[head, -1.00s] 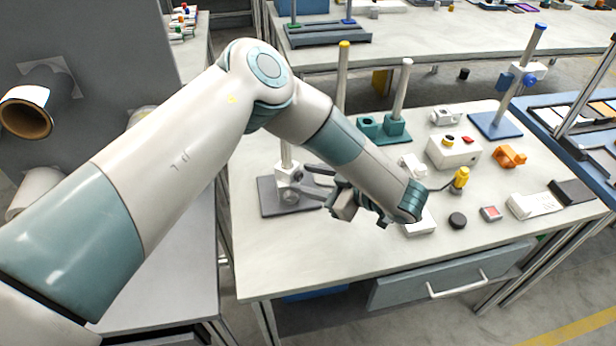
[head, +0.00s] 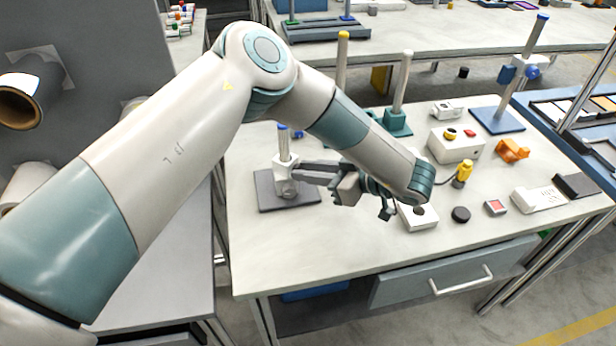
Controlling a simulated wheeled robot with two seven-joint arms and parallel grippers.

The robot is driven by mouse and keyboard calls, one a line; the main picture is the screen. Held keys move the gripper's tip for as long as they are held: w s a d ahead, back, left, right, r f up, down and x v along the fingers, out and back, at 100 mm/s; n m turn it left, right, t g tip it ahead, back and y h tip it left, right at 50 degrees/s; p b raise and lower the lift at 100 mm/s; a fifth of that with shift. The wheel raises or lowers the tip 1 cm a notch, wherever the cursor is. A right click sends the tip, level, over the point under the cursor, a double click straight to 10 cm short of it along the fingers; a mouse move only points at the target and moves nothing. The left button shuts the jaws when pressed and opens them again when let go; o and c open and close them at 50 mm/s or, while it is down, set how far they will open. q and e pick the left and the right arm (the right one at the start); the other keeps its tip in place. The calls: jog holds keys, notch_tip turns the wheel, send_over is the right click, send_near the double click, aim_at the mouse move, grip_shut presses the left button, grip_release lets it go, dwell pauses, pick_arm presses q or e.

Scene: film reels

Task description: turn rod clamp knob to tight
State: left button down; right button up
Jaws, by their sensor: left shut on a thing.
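A metal rod (head: 283,150) stands upright on a dark grey base plate (head: 268,196) at the left of the table. My right gripper is not in view.
A white box (head: 418,217) and a black puck (head: 460,214) lie right of my wrist. Behind stand a teal rod stand (head: 397,122) and a white control box (head: 455,145). A blue-based stand (head: 497,122) is farther right. The table's front strip is clear.

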pick_arm(q)
jog(key=shift+w+f+m+g+b, duration=0.15)
jog(key=shift+m+g+b, duration=0.25)
jog(key=shift+m+b, duration=0.45)
jog(key=shift+b, duration=0.4)
jog(key=shift+g+y, duration=0.3)
jog(key=shift+g, duration=0.1)
jog(key=shift+d+m+b, duration=0.1)
jog(key=shift+m+b, duration=0.5)
jog(key=shift+m, duration=0.05)
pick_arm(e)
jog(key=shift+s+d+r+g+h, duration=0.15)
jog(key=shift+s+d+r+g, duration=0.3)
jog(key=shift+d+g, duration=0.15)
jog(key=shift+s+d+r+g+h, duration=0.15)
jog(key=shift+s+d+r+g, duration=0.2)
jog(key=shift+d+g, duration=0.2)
pick_arm(q)
jog(key=c, duration=1.6)
grip_release()
jog(key=shift+o, duration=0.2)
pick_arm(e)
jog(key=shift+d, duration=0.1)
